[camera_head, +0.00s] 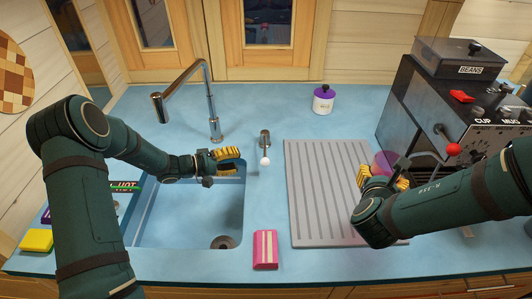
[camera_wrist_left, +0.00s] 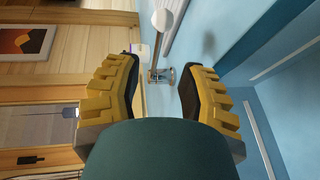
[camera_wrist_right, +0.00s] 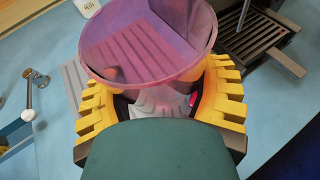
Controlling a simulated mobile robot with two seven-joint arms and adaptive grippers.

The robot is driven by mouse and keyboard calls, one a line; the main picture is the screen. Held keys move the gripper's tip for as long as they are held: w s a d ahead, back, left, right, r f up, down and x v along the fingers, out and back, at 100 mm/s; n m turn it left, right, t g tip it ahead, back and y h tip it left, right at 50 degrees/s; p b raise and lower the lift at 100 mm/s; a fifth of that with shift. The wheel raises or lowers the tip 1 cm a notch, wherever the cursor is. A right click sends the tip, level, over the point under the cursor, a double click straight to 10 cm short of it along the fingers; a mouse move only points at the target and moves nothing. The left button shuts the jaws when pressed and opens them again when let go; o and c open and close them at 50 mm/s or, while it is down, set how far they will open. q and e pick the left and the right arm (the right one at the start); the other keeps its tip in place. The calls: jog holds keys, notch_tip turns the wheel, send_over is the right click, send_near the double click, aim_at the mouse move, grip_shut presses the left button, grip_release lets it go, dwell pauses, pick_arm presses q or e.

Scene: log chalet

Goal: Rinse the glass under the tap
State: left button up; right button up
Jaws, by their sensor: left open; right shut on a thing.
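The translucent pink-purple glass (camera_head: 385,160) is in my right gripper (camera_head: 383,180), above the right part of the ribbed drainboard. In the right wrist view the glass (camera_wrist_right: 148,45) shows its wide rim toward the camera, with the yellow fingers on both sides of it. My left gripper (camera_head: 238,161) is open and empty over the sink's back right corner. It points at the tap lever (camera_head: 265,140) with its white ball knob, a little apart from it. The lever (camera_wrist_left: 161,45) stands beyond the open fingers in the left wrist view. The chrome tap (camera_head: 212,110) arches left; no water shows.
The blue sink basin (camera_head: 180,225) is empty, with a drain (camera_head: 222,242) near its front. The ribbed drainboard (camera_head: 315,200) is bare. A coffee machine (camera_head: 425,105) stands at right, a purple-lidded jar (camera_head: 323,99) behind.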

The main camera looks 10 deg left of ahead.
aim_at(265, 155)
pick_arm(q)
jog(key=x, duration=1.1)
grip_shut()
